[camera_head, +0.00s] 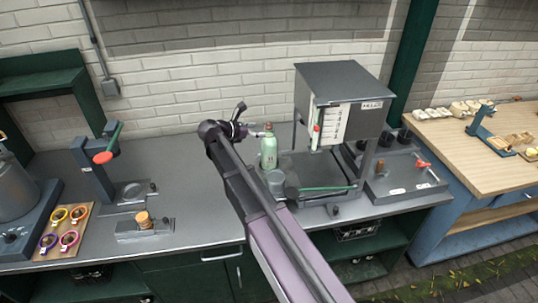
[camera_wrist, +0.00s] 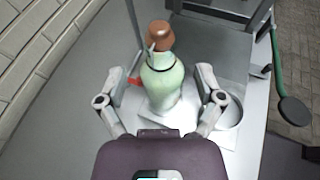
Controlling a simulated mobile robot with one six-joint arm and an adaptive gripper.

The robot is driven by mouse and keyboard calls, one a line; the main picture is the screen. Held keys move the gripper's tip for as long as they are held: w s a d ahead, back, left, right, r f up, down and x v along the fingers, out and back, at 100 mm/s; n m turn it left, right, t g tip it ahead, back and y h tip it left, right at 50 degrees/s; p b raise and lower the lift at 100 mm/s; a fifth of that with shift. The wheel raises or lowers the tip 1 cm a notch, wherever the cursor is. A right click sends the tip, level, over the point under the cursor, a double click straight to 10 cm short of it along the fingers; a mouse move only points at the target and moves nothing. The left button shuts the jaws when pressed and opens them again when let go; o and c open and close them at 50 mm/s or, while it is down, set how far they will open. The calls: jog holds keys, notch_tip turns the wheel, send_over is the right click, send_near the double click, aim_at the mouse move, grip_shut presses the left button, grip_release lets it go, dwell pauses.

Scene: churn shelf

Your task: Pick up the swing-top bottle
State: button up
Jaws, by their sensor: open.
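The swing-top bottle (camera_head: 268,153) is pale green with a brown-orange top and stands upright on the grey counter, to the left of the grey dispensing machine. In the wrist view the bottle (camera_wrist: 163,82) lies between the two fingers of my gripper (camera_wrist: 163,90). The fingers are spread, with a visible space on each side of the bottle. In the head view my gripper (camera_head: 256,134) is at the bottle's left, near its upper part.
The grey machine (camera_head: 345,100) with a green-handled lever (camera_head: 322,188) is at the right. A press with a red knob (camera_head: 103,157) and a board of coloured rings (camera_head: 64,250) are at the left.

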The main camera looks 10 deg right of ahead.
aim_at(266, 128)
jog(key=shift+d, duration=0.15)
jog(key=shift+b+x, duration=0.75)
jog(key=shift+x, duration=1.9)
jog(key=shift+r, duration=0.15)
grip_shut()
